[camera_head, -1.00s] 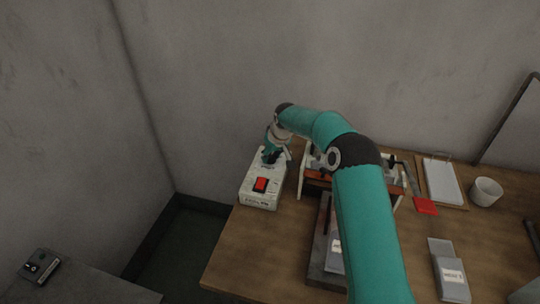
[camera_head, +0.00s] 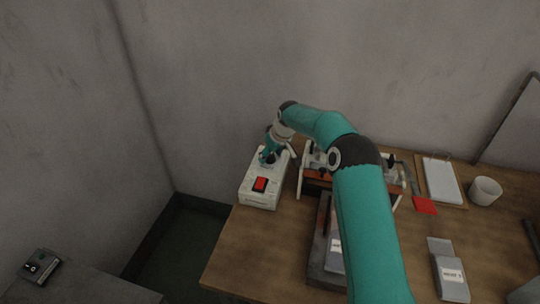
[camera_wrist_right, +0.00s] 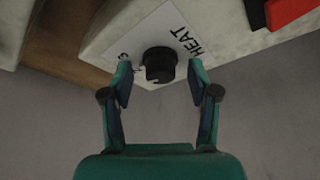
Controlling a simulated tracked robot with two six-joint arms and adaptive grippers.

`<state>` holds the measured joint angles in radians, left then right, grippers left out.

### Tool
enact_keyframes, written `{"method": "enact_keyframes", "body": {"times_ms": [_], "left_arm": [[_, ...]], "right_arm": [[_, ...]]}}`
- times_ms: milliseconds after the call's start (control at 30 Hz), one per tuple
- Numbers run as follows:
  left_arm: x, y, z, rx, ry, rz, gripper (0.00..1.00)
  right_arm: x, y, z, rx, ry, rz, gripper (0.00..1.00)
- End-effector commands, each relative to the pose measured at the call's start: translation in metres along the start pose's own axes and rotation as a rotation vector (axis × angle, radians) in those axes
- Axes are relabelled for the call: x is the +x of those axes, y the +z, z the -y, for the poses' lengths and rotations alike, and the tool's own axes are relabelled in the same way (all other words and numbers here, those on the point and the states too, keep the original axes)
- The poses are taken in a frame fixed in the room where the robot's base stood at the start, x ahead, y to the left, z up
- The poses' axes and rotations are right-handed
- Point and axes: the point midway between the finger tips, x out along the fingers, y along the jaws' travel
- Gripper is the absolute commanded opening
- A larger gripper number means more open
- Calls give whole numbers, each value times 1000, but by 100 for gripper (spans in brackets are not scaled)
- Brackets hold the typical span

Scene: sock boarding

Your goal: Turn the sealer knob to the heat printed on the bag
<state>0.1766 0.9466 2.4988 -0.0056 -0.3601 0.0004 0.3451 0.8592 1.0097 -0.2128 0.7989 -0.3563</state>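The sealer's white control box (camera_head: 250,196) stands at the table's left edge, with a red switch (camera_head: 261,185) on top. My right gripper (camera_head: 269,158) is at the far end of this box. In the right wrist view the black round knob (camera_wrist_right: 159,64) sits on a white plate printed HEAT (camera_wrist_right: 186,36). My right gripper (camera_wrist_right: 161,79) is open, one finger on each side of the knob, with gaps between. The knob's pointer and most scale marks cannot be read. A grey bag (camera_head: 451,288) with a white label lies at right; its print is too small to read surely. My left gripper is not in view.
The sealer frame (camera_head: 398,190) with a red tab (camera_head: 425,206) stands beside the box, partly behind my right arm. Another labelled grey packet (camera_head: 335,262) lies in front of it. A clipboard (camera_head: 442,182) and a white cup (camera_head: 486,191) are at the back right.

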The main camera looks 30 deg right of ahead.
Motion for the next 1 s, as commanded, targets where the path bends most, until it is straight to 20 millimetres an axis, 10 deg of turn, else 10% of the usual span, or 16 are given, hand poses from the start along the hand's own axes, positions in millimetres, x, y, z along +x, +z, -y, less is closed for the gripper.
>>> {"method": "enact_keyframes", "body": {"times_ms": [367, 1000], "left_arm": [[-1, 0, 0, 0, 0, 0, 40], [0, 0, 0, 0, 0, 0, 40]], "right_arm": [[-7, 0, 0, 0, 0, 0, 61], [-112, 0, 0, 0, 0, 0, 61]]}}
